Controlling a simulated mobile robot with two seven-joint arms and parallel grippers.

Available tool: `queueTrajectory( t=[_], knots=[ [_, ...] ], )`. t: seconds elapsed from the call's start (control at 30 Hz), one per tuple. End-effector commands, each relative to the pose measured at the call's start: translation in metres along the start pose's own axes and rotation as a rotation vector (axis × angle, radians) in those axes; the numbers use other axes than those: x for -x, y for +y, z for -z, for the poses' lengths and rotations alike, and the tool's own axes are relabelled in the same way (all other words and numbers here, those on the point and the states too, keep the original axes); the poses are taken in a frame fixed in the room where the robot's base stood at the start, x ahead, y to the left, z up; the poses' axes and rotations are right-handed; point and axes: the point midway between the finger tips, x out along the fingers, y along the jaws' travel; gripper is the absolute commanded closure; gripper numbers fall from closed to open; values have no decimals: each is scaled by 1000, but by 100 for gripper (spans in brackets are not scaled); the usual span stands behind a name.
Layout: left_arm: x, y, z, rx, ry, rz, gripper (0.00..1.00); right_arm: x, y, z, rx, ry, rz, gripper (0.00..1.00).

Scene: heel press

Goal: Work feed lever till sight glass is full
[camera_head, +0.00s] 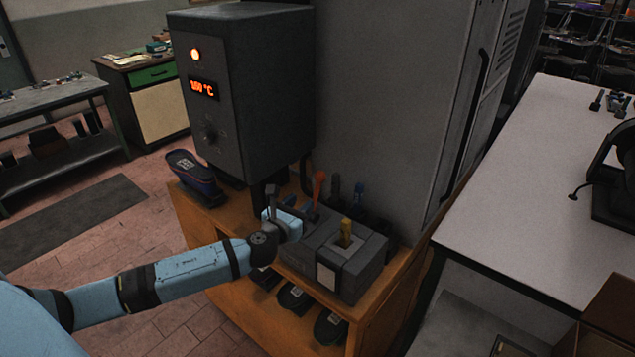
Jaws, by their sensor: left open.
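A lever with an orange-red handle (318,180) rises from a grey block-shaped unit (365,272) on an orange bench. I cannot be sure that it is the feed lever. A yellow upright piece (346,229) stands in a square recess on top of the unit. I cannot make out a sight glass or its level. My left gripper (281,197) is open at the unit's left end, just left of the orange-handled lever. Whether it touches anything is unclear. My right gripper is not in view.
A dark heater box (255,90) with a lit temperature display stands behind. A shoe (194,178) sits at the bench's left corner. Several soles lie on the shelf below. A grey cabinet (395,100) blocks the back. A white table (530,190) stands to the right.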

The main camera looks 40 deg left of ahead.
Motion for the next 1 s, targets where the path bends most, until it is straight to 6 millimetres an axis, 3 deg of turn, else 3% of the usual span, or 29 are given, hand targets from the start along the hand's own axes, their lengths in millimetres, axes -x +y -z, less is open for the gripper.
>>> queueTrajectory(
  t=[0.2, 0.43, 0.6, 0.9, 1.0],
  knots=[
    [-50, 0, -3, 3, -1, -2, 58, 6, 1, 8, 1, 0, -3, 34],
    [-87, 0, -1, 4, 0, -2, 58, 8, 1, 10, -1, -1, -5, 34],
    [-99, 0, 0, 4, 1, -2, 58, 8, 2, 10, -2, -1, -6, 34],
    [-101, 0, 1, 3, 2, 0, 58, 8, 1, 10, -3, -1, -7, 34],
    [-101, 0, 1, 3, 2, 0, 79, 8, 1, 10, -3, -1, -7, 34]
  ],
)
